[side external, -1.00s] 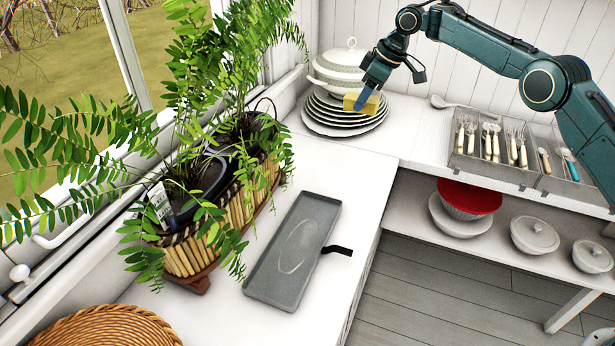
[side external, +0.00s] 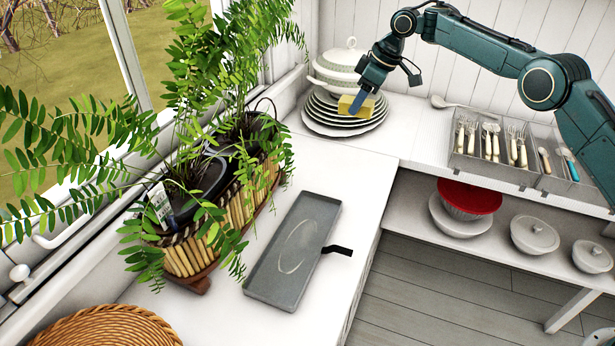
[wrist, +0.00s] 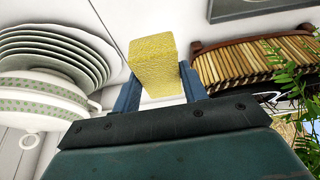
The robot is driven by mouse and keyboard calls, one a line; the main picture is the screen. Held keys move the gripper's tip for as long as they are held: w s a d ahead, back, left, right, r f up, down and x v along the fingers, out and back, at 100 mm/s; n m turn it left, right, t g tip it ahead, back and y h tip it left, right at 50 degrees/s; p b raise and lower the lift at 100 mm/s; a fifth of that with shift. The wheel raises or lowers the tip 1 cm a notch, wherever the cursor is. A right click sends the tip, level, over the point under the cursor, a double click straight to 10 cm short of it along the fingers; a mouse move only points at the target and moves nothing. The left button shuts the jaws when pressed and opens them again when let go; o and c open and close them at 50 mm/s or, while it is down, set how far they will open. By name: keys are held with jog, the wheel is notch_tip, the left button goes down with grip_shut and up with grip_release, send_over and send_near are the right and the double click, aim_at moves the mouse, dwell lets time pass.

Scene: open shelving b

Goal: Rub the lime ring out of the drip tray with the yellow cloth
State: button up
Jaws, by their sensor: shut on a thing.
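The grey drip tray (side external: 262,278) lies on the white counter at the middle of the side view. A pale, oval lime ring (side external: 298,246) shows on its floor. A corner of the tray also shows at the top of the wrist view (wrist: 240,10). My gripper (side external: 357,101) is shut on the yellow cloth (side external: 348,106), a block-like piece, in front of the plate stack and away from the tray. In the wrist view the cloth (wrist: 155,62) sits between both fingers (wrist: 158,88).
A plate stack (side external: 330,124) with a lidded tureen (side external: 340,64) stands close by my gripper. A basket planter (side external: 180,255) with overhanging ferns lines the tray's left. A black strap (side external: 338,250) sticks out at the tray's right. A cutlery tray (side external: 480,158) stands right.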

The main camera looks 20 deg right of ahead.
jog(key=s+a+f+n+g, duration=0.1)
jog(key=s+a+f+n, duration=0.2)
jog(key=s+a, duration=0.4)
jog(key=s+a+f+n+g, duration=0.1)
jog(key=s+a+f+n, duration=0.1)
jog(key=s+a+f, duration=0.2)
jog(key=s+a+f+n+g+y, duration=0.1)
jog(key=s+a+f+n, duration=0.2)
jog(key=s+a, duration=0.7)
jog(key=a+f, duration=0.1)
jog(key=a, duration=0.3)
jog(key=shift+n, duration=0.3)
jog(key=shift+f, duration=0.15)
